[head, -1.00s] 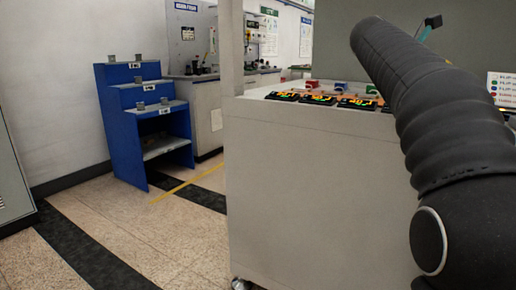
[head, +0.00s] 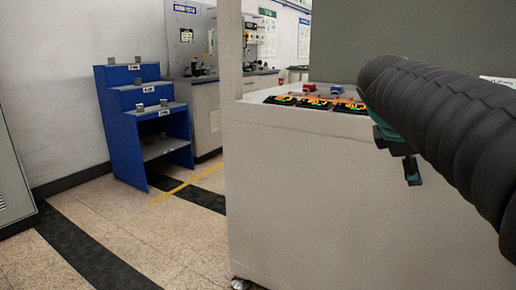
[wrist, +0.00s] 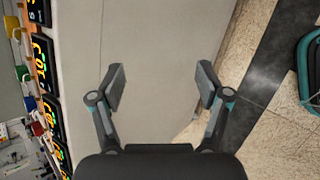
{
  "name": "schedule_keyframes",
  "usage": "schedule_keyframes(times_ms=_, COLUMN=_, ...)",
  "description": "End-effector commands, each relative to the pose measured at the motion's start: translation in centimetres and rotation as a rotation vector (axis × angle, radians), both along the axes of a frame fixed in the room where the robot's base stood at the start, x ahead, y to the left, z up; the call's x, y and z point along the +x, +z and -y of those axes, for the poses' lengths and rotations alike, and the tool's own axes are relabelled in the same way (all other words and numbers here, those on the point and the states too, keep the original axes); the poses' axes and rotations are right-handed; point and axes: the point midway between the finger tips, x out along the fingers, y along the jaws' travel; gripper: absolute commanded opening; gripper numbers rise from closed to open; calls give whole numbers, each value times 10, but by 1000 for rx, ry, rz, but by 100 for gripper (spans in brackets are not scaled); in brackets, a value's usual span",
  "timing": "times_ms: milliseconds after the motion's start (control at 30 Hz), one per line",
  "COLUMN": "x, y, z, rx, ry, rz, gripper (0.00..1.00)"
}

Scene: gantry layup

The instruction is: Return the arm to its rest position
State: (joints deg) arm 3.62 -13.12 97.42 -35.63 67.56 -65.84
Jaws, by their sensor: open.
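My arm, in a ribbed black sleeve, reaches in from the right of the head view. My gripper (head: 411,172) shows there only in part, below the arm's end, in front of the pale cabinet. In the wrist view my gripper (wrist: 160,88) is open, with its two fingers wide apart and nothing between them. Behind the fingers is the plain side of the cabinet (wrist: 155,40).
The pale cabinet (head: 320,190) stands close in front, with several lit displays (head: 314,104) along its top. A blue stepped stand (head: 160,145) is at the left. Speckled floor (head: 120,225) is open at the lower left. A teal-edged object (wrist: 308,75) is at the wrist view's right edge.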

Motion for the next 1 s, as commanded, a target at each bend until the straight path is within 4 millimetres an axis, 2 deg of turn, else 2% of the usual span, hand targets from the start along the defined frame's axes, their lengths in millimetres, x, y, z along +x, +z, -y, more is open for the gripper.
schedule_keyframes(times_ms=33, x=-18, y=-14, z=-14, rx=93, ry=-44, rz=51, gripper=76)
schedule_keyframes(times_ms=300, x=-104, y=-111, z=-86, rx=630, ry=-409, rz=271, gripper=76)
schedule_keyframes(times_ms=500, x=-156, y=-173, z=-126, rx=940, ry=-712, rz=347, gripper=76)
schedule_keyframes(times_ms=633, x=-174, y=-195, z=-139, rx=1044, ry=-839, rz=365, gripper=76)
schedule_keyframes(times_ms=1000, x=-174, y=-195, z=-139, rx=1044, ry=-839, rz=365, gripper=76)
